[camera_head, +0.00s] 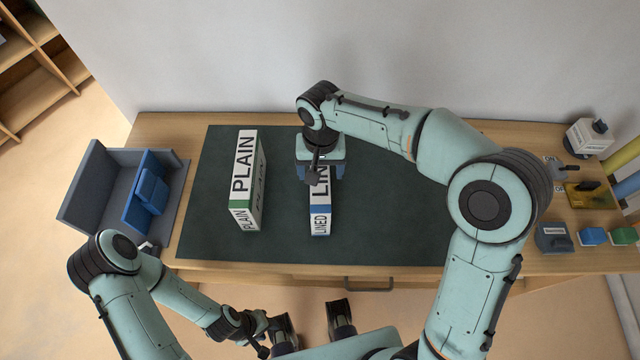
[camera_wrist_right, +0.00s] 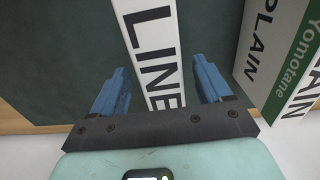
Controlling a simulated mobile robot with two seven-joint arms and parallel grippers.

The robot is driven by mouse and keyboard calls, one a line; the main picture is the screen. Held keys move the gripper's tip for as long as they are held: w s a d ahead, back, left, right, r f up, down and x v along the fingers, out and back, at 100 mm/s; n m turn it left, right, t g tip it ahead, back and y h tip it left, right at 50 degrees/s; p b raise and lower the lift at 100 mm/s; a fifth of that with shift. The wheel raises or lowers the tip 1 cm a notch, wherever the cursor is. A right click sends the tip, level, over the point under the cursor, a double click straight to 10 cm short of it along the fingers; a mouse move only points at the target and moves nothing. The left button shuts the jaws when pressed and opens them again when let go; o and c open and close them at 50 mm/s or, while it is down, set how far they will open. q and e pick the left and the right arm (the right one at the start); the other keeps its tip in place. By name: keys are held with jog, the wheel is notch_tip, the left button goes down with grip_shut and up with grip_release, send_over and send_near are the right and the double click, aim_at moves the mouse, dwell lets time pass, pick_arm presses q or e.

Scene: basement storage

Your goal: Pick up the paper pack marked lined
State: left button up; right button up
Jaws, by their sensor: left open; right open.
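The paper pack marked LINED (camera_head: 320,222) is a white block with a blue band, standing on the dark mat. My right gripper (camera_head: 320,175) is above its far part and hides some of the label. In the right wrist view the LINED pack (camera_wrist_right: 152,45) runs between the open blue fingers of my right gripper (camera_wrist_right: 160,66), with a gap on each side. Whether the fingers reach down beside it, I cannot tell. My left gripper (camera_head: 312,325) is open and empty in front of the desk's near edge.
A PLAIN pack (camera_head: 243,180) with a green band stands left of the LINED pack; it shows at right in the right wrist view (camera_wrist_right: 275,50). A grey and blue tray (camera_head: 92,190) is at the desk's left end. Small items, including a dark box (camera_head: 553,238), crowd the right end. The mat (camera_head: 400,225) has free room.

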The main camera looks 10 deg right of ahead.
jog(key=shift+f, duration=1.45)
grip_shut()
jog(key=shift+r, duration=0.1)
jog(key=shift+w, duration=0.1)
